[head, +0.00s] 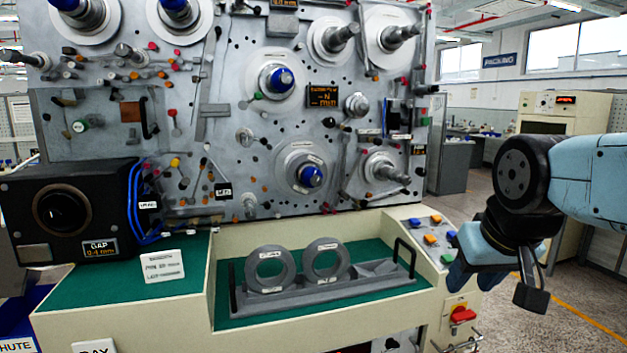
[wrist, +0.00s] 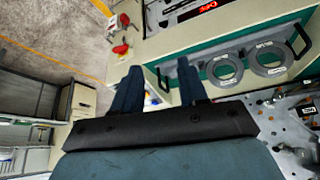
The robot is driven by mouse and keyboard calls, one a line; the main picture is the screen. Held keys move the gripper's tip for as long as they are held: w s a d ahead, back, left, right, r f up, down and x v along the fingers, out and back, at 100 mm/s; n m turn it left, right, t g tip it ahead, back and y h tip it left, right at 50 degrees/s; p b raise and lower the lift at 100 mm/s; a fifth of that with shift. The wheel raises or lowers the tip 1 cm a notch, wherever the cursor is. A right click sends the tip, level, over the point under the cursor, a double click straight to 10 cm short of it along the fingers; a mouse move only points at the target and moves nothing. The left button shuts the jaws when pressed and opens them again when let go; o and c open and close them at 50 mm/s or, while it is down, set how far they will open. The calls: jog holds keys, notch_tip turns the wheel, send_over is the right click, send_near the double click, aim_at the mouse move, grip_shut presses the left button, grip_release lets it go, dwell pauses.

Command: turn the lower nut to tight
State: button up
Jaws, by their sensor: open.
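The lower nut (head: 311,175) is a blue knob at the centre of the lower middle spindle on the grey panel. A pale, labelled flange (head: 299,160) surrounds it. Another blue nut (head: 281,80) sits on the spindle above it. I cannot make out the lower nut in the wrist view.
A grey rack with two rings (head: 270,269) and black handles stands on the green shelf. A button box (head: 432,238) and a red switch (head: 462,314) are near my gripper. A black gap unit (head: 70,212) juts out at left. Bare spindles (head: 387,172) protrude right of the nut.

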jog(key=shift+o, duration=1.3)
jog(key=shift+w+a, duration=0.15)
jog(key=shift+w, duration=0.15)
jog(key=o, duration=0.6)
jog(key=w+a+t, duration=0.2)
jog(key=w+a, duration=0.2)
jog(key=w, duration=0.4)
jog(key=w+a+r+n+t+y, duration=0.1)
jog(key=w+a+t, duration=0.2)
jog(key=w, duration=0.6)
jog(key=shift+w+a+r+n, duration=0.3)
jog(key=shift+a, duration=0.3)
jog(key=w+a+t+y, duration=0.1)
jog(key=w+a+t, duration=0.1)
jog(key=w+a, duration=0.3)
jog(key=w+a+r+t+y, duration=0.1)
jog(key=w+a, duration=0.4)
jog(key=w, duration=0.7)
jog(key=w+a+t+y, duration=0.2)
jog(key=w+a, duration=0.3)
jog(key=w, duration=0.4)
jog(key=shift+a+r+t, duration=0.25)
jog(key=shift+r+t, duration=0.05)
jog(key=shift+t, duration=0.6)
jog(key=shift+c, duration=0.4)
jog(key=c, duration=0.9)
